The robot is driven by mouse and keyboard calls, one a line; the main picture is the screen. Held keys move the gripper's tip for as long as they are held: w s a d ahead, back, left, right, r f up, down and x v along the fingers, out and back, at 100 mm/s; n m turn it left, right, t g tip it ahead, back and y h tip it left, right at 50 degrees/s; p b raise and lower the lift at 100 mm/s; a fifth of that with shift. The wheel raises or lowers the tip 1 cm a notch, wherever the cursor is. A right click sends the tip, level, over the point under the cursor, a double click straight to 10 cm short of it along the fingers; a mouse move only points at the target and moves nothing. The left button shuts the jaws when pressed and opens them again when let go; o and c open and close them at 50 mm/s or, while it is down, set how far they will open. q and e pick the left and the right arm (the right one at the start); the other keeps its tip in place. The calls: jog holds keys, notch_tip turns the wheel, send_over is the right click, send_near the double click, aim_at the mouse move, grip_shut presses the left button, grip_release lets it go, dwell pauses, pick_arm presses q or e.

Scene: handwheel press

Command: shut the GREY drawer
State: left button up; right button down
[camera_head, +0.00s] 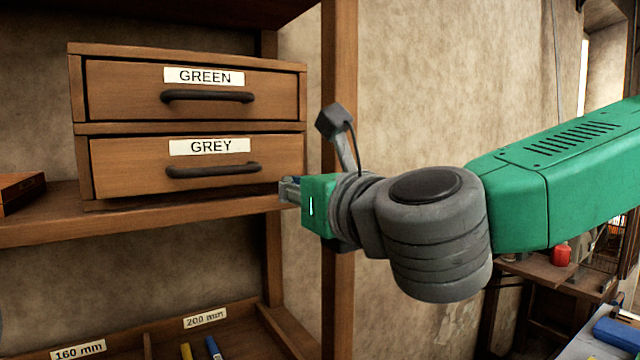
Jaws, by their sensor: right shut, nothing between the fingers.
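The wooden drawer labelled GREY (130,165) is the lower of two in a small cabinet (190,50) on a shelf at the left. It has a dark bar handle (213,170). Its front looks close to the cabinet's face, perhaps slightly proud; I cannot tell exactly. My right gripper (287,190) comes in from the right and is shut and empty. Its fingertips are by the lower right corner of the GREY drawer, right of the handle; whether they touch the wood is unclear. My left gripper is not in view.
The GREEN drawer (130,95) above looks shut. A wooden upright post (340,70) stands just behind my right wrist. The shelf (150,222) runs under the cabinet, with a small wooden box (18,190) at far left. A labelled divided tray (140,338) is below.

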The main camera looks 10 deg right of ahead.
aim_at(276, 178)
jog(key=w+a, duration=0.2)
jog(key=w, duration=0.1)
jog(key=shift+w+a+p, duration=0.15)
jog(key=shift+w+p, duration=0.05)
jog(key=shift+p, duration=0.15)
jog(key=shift+d, duration=0.35)
jog(key=shift+w, duration=0.15)
jog(key=shift+b+x, duration=0.55)
jog(key=shift+x, duration=0.3)
jog(key=shift+r, duration=0.15)
jog(key=shift+w, duration=0.1)
